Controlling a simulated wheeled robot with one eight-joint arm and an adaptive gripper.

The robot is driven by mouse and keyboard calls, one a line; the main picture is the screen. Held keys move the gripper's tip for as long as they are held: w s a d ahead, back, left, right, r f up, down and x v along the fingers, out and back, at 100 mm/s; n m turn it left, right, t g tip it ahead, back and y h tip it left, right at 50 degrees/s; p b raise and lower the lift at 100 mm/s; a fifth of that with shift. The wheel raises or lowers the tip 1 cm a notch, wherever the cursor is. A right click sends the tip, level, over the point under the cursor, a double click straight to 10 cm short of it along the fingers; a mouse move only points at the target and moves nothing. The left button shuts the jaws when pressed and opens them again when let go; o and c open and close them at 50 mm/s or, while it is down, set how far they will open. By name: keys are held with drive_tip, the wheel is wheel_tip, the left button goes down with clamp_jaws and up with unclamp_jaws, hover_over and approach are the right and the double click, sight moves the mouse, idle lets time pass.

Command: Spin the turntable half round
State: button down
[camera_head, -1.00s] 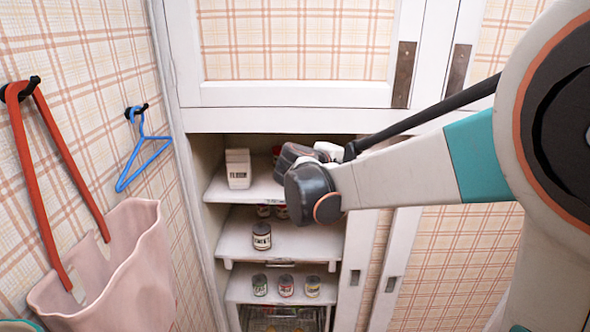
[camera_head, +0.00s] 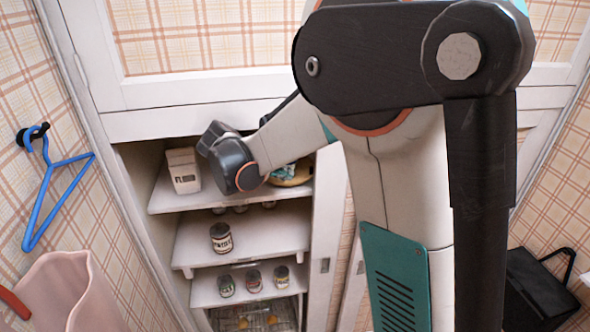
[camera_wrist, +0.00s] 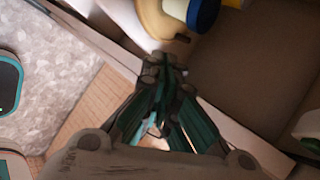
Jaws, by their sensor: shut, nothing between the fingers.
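A round tan turntable (camera_head: 291,177) shows in part on the upper cupboard shelf in the head view, behind my wrist. In the wrist view its tan rim (camera_wrist: 152,22) is at the top, with a blue and white container (camera_wrist: 203,14) on or over it. A small brownish piece (camera_wrist: 182,38) sticks out near the rim. My gripper (camera_wrist: 163,66) is shut and empty, its fingertips just below the rim in the picture. I cannot tell whether they touch it. In the head view my wrist hides the fingers and much of the turntable.
A white flour carton (camera_head: 184,171) stands left on the upper shelf (camera_head: 172,203). Cans, one of them upright (camera_head: 221,238), stand on lower shelves. A blue hanger (camera_head: 45,200) and a pink bag (camera_head: 75,295) hang at left. A black bag (camera_head: 540,290) is at right.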

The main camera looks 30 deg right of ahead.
drive_tip(key=b+x, duration=0.1)
drive_tip(key=x, duration=0.8)
drive_tip(key=shift+s+d+f, duration=0.1)
drive_tip(key=d, duration=0.1)
drive_tip(key=w+d, duration=0.1)
drive_tip(key=d, duration=0.1)
drive_tip(key=shift+w+f, duration=0.1)
drive_tip(key=shift+w+d, duration=0.2)
drive_tip(key=shift+d, duration=0.25)
drive_tip(key=shift+d+b, duration=0.3)
drive_tip(key=shift+d, duration=0.1)
drive_tip(key=shift+w, duration=0.1)
drive_tip(key=shift+a, duration=0.2)
